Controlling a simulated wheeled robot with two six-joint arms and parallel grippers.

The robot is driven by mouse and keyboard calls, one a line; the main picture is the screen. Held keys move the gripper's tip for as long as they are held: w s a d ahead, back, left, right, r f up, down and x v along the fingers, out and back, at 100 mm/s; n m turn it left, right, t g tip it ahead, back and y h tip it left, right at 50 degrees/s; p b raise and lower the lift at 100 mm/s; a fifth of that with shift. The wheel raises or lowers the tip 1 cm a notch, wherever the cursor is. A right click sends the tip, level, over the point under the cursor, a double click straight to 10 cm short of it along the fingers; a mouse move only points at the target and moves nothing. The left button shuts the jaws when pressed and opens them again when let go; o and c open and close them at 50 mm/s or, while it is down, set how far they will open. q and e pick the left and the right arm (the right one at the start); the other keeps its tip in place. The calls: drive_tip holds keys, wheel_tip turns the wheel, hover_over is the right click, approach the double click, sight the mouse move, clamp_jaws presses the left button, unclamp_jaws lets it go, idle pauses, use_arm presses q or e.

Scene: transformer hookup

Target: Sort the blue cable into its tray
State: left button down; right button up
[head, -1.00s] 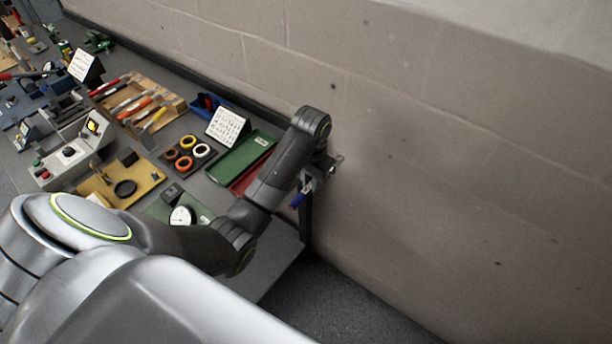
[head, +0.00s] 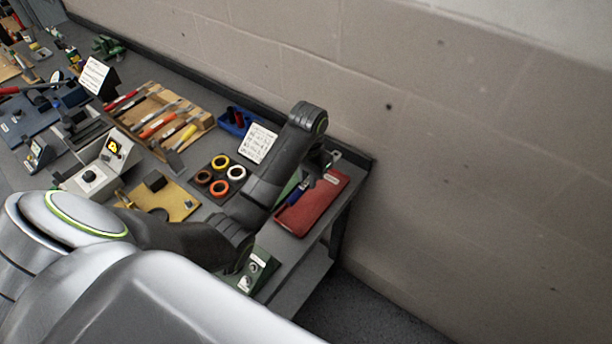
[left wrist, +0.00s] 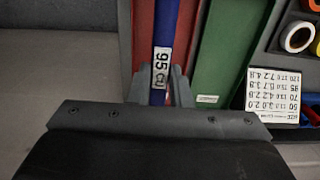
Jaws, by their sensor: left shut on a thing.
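My left gripper (head: 313,183) is shut on the blue cable (left wrist: 165,25), with a finger on each side of it in the left wrist view (left wrist: 161,90). The cable carries a white label reading 95 Cu. In the head view only a short piece of the blue cable (head: 298,193) shows beside the gripper. It lies in line with the red tray (head: 322,203), which also shows on both sides of the cable in the left wrist view (left wrist: 143,35). I cannot tell whether the cable touches the tray. The green tray (left wrist: 222,45) lies alongside, mostly hidden by my arm in the head view.
A printed white card (head: 262,143) stands behind the trays, with a blue bin (head: 236,124) beside it. A holder with coloured tape rings (head: 219,178) is to the left. The bench ends just right of the red tray, near the wall.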

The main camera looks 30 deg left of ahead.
use_arm(q)
drive_tip(key=shift+a+f, duration=0.2)
drive_tip(key=shift+f, duration=0.55)
drive_tip(key=b, duration=0.2)
hover_over(307, 208)
wheel_tip(307, 208, down, 4)
drive_tip(key=shift+f, duration=0.1)
drive_tip(key=shift+f+b, duration=0.9)
drive_tip(key=shift+f, duration=1.5)
use_arm(e)
drive_tip(key=shift+a+f, duration=0.15)
drive_tip(key=shift+f, duration=0.8)
drive_tip(key=shift+a+f, duration=0.15)
drive_tip(key=shift+f, duration=0.75)
use_arm(q)
drive_tip(key=shift+p, duration=0.5)
use_arm(e)
drive_tip(key=shift+a+r, duration=0.2)
drive_tip(key=shift+r, duration=0.25)
use_arm(q)
drive_tip(key=shift+f, duration=0.25)
use_arm(e)
drive_tip(key=shift+r, duration=0.1)
use_arm(q)
drive_tip(key=c, duration=1.3)
unclamp_jaws()
use_arm(e)
drive_tip(key=shift+d, duration=0.15)
use_arm(q)
drive_tip(key=shift+o, duration=0.2)
